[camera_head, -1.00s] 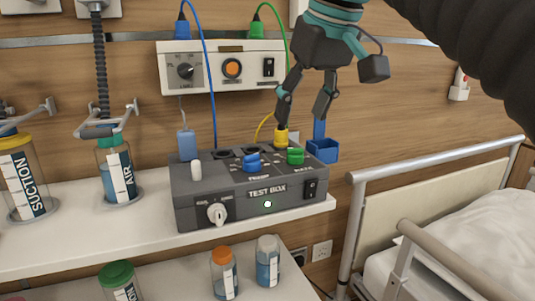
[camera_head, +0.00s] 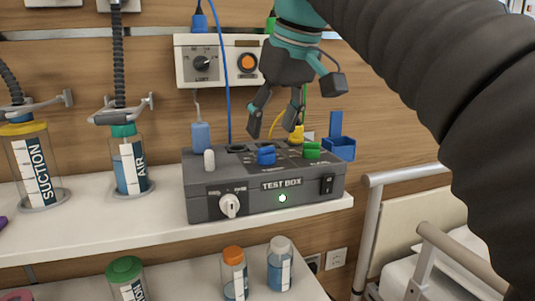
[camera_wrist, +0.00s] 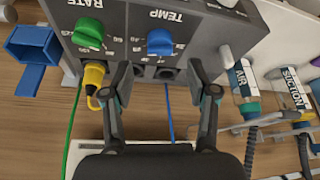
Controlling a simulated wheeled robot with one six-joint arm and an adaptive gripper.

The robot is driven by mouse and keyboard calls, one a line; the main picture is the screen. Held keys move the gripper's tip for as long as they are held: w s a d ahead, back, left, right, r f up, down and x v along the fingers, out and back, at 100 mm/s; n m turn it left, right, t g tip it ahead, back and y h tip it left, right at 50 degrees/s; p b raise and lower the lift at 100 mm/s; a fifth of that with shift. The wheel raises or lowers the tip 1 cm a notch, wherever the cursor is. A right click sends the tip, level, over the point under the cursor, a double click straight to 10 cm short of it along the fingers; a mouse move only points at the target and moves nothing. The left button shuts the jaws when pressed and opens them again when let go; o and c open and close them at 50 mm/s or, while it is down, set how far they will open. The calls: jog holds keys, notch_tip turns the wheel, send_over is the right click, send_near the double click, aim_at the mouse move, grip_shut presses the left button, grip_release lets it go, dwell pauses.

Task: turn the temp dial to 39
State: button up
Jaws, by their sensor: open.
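The temp dial (camera_head: 265,155) is a blue knob on top of the grey test box (camera_head: 203,205). In the wrist view the blue temp dial (camera_wrist: 160,41) sits under the word TEMP; its scale numbers are too small to read surely. My gripper (camera_head: 274,133) is open and empty, above the back part of the box top. In the wrist view my gripper (camera_wrist: 160,68) has its fingers spread to either side of the dial's column, short of the knob and apart from it. The green rate dial (camera_wrist: 88,32) is beside the temp dial.
A yellow plug (camera_wrist: 94,75) stands in a socket close to one finger. A blue holder (camera_head: 338,148) is at the box's right end. A white toggle (camera_head: 209,160) is at its left. Air (camera_head: 130,170) and suction (camera_head: 35,165) jars stand on the shelf.

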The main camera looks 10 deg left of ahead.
aim_at(266, 147)
jog(key=shift+b+x, duration=0.6)
jog(key=shift+x, duration=1.7)
grip_shut()
jog(key=shift+n+p, duration=0.3)
jog(key=shift+p, duration=0.2)
jog(key=n+p, duration=0.1)
jog(key=n+g+p, duration=0.1)
jog(key=shift+d+r+n+y, duration=0.1)
jog(key=shift+r+n+y, duration=0.05)
jog(key=shift+n+y, duration=0.15)
jog(key=shift+w+n+g+p, duration=0.1)
jog(key=shift+n+g+p, duration=0.5)
jog(key=shift+n+p, duration=0.6)
